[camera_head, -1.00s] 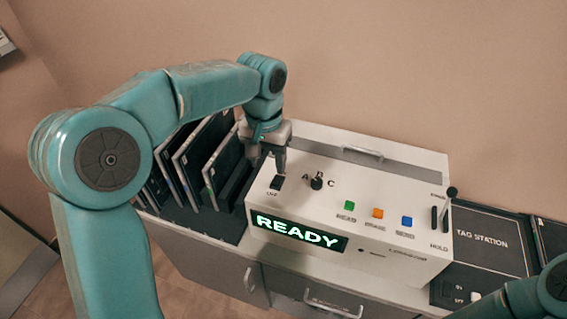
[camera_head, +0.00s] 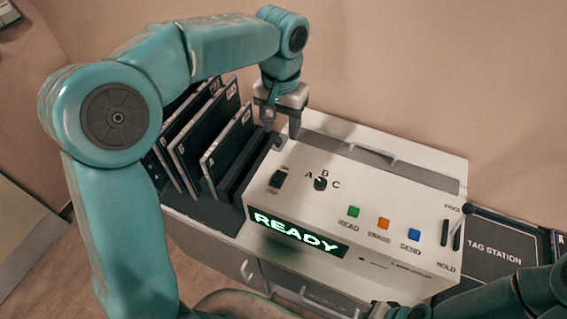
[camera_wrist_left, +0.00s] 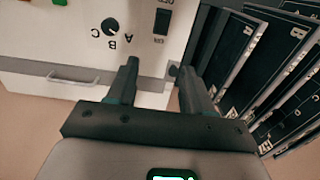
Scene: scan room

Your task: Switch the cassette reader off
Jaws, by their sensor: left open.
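The white cassette reader (camera_head: 300,208) stands on the cabinet, its lit display (camera_head: 297,233) reading READY in green. Its black on/off rocker switch (camera_head: 278,179) is at the upper left of its top face, beside the A-B-C knob (camera_head: 320,183). The switch also shows in the left wrist view (camera_wrist_left: 161,22), beyond my fingers. My left gripper (camera_head: 281,128) is open and empty, above the back left of the reader and apart from the switch. Its two fingers (camera_wrist_left: 156,75) show in the wrist view. My right arm enters at the bottom right; its jaws are not clear.
Several dark cassettes (camera_head: 205,135) stand in a rack just left of the reader. Green, orange (camera_head: 383,223) and blue buttons and a lever slot (camera_head: 451,233) lie to the right. The dark tag station (camera_head: 492,247) is beyond. A wall stands behind.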

